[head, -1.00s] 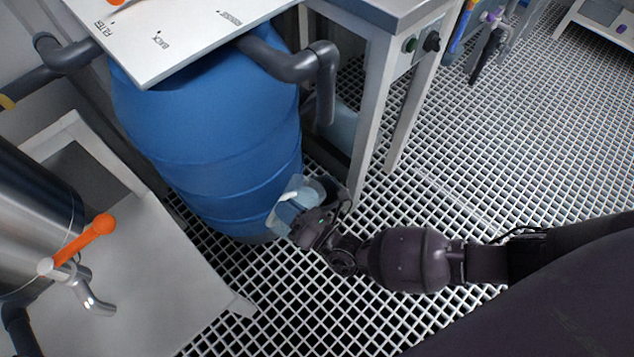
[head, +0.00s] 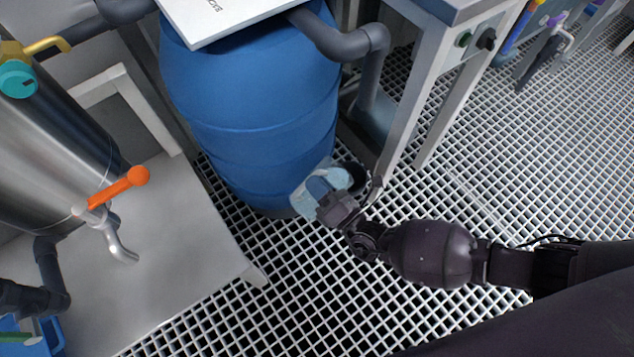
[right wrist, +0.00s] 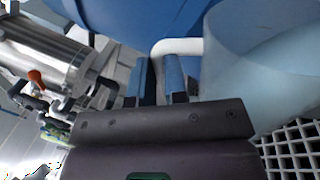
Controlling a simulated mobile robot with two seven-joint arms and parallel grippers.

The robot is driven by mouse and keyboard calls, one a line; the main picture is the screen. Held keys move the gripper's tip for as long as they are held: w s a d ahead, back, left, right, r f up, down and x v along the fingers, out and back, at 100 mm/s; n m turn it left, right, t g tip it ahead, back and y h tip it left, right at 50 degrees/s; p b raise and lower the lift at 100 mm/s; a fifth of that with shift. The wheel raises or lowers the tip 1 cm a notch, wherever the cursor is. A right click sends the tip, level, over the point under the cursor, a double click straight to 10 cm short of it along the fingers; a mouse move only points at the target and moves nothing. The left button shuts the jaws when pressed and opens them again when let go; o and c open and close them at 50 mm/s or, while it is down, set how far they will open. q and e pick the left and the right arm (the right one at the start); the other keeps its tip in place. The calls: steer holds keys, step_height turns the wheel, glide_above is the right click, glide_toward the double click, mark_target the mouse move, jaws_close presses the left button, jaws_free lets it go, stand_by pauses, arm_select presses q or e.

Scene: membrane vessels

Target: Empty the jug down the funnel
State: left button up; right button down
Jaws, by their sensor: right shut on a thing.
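The jug (head: 306,196) is pale, translucent and bluish, low in front of the blue barrel in the head view. My right gripper (head: 329,203) is shut on its handle. In the right wrist view the jug (right wrist: 265,75) fills the right side, and its white handle (right wrist: 182,46) runs to the fingers of my right gripper (right wrist: 158,80). I cannot tell how far the jug tilts or what it holds. A dark round opening (head: 354,174) shows just behind the jug, partly hidden; I cannot tell whether it is the funnel. My left gripper is out of view.
The blue barrel (head: 255,110) stands behind the jug, with a grey pipe (head: 340,42) and a bench leg (head: 408,100) to its right. A steel tank with an orange-handled tap (head: 115,195) is at left above a grey stand (head: 165,285). The grating floor (head: 520,170) is open at right.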

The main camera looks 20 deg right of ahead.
mark_target(330, 174)
steer(key=shift+w+d+r+m+t, duration=0.2)
steer(key=shift+d+m, duration=0.1)
steer(key=shift+m, duration=0.2)
steer(key=shift+w+d+r+m+t, duration=0.1)
steer(key=shift+d+r+m, duration=0.15)
steer(key=shift+m, duration=0.25)
steer(key=shift+d, duration=0.25)
steer(key=shift+w+d+r+m+h, duration=0.2)
steer(key=shift+d+m, duration=0.15)
steer(key=shift+m, duration=0.25)
steer(key=shift+w+d+r+m+h, duration=0.1)
steer(key=shift+d+m+h, duration=0.1)
steer(key=shift+d+m, duration=0.3)
steer(key=shift+a, duration=0.15)
steer(key=shift+w+d+r+m+t+h, duration=0.1)
steer(key=shift+w+d+r+m+t, duration=0.1)
steer(key=shift+d+m, duration=0.3)
steer(key=shift+w+d+r+m+t+h, duration=0.15)
steer(key=shift+d+m, duration=0.2)
steer(key=shift+d, duration=0.25)
steer(key=shift+w+d+r+m+t+h, duration=0.1)
steer(key=shift+w+d+r+m, duration=0.1)
steer(key=shift+d+m, duration=0.3)
steer(key=shift+d, duration=0.1)
steer(key=shift+d, duration=0.1)
